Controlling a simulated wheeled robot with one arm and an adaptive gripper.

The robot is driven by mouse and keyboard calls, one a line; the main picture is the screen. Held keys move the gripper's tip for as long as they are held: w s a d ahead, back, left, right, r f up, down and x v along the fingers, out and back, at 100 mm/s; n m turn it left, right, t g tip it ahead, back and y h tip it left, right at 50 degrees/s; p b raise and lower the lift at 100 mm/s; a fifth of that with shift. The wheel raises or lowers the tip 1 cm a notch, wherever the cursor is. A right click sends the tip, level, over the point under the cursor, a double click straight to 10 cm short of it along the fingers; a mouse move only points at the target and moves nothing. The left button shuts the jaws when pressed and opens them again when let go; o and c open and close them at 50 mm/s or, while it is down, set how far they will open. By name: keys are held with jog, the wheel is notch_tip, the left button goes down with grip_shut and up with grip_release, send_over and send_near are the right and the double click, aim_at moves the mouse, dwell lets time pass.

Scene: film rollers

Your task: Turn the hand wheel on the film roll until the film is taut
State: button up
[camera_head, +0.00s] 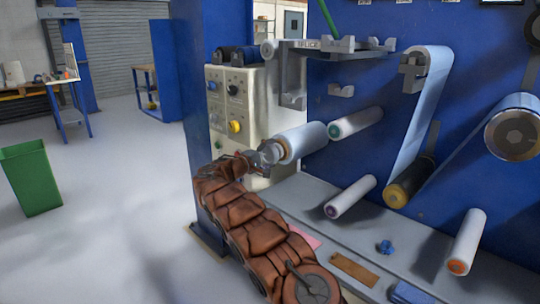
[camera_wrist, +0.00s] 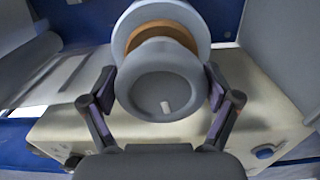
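The film roll (camera_head: 303,140) is a pale cylinder on the blue machine, in the middle of the head view. The hand wheel (camera_wrist: 165,85) is a round grey knob with a small light peg low on its face. It sits at the near end of the film roll (camera_wrist: 160,14), with an orange-brown ring between them. My gripper (camera_head: 266,156) is at this end of the roll. In the wrist view, one finger of my gripper (camera_wrist: 160,88) is on each side of the wheel, very close to its rim. I cannot tell whether both fingers press on it.
A cream control panel (camera_head: 232,110) with knobs stands behind my gripper. White rollers (camera_head: 350,196) and a film web (camera_head: 422,110) are to the right. Open floor and a green bin (camera_head: 30,177) are at left.

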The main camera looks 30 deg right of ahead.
jog(key=shift+o, duration=0.6)
jog(key=shift+a, duration=0.1)
jog(key=v, duration=1.2)
